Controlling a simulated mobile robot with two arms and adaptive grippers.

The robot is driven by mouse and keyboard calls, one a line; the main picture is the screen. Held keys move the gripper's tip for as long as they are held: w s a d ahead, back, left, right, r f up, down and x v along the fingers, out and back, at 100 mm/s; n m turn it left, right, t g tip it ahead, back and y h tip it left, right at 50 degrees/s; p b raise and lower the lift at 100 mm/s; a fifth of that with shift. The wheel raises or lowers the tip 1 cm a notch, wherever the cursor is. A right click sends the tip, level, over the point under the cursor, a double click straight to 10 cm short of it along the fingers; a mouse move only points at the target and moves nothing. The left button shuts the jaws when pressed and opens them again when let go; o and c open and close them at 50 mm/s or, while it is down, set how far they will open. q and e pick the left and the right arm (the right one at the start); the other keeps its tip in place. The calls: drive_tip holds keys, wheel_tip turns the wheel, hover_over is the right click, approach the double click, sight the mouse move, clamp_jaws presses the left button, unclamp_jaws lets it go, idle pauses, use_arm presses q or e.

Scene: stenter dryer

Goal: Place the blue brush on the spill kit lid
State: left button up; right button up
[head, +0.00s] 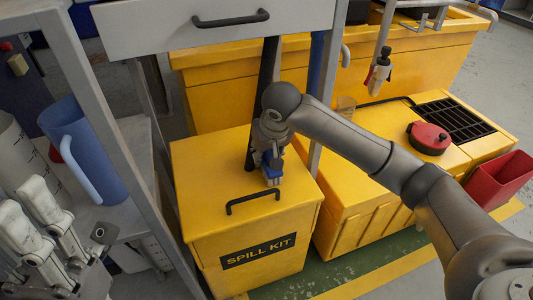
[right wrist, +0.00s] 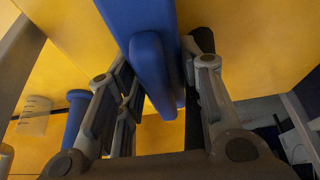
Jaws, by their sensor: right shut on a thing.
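The yellow spill kit box (head: 250,262) stands on the floor, with its flat lid (head: 205,170) closed and a black handle (head: 253,197) near the front. My right gripper (head: 270,172) is over the lid, behind that handle, pointing down. It is shut on the blue brush (head: 272,165), and its fingers hide part of it. In the right wrist view the brush (right wrist: 153,65) lies between the two fingers, with yellow surface behind it. I cannot tell whether the brush touches the lid. My left gripper (head: 38,205) is at the lower left, its fingers apart and empty.
A grey frame with a drawer (head: 220,25) stands over the back of the box. A shelf on the left holds a blue jug (head: 85,150). On the right are a yellow unit with a black grille (head: 452,118), a red round container (head: 428,138) and a red bin (head: 497,180).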

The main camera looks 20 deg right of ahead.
drive_tip(key=shift+f, duration=0.1)
drive_tip(key=o, duration=1.2)
drive_tip(key=shift+c, duration=0.2)
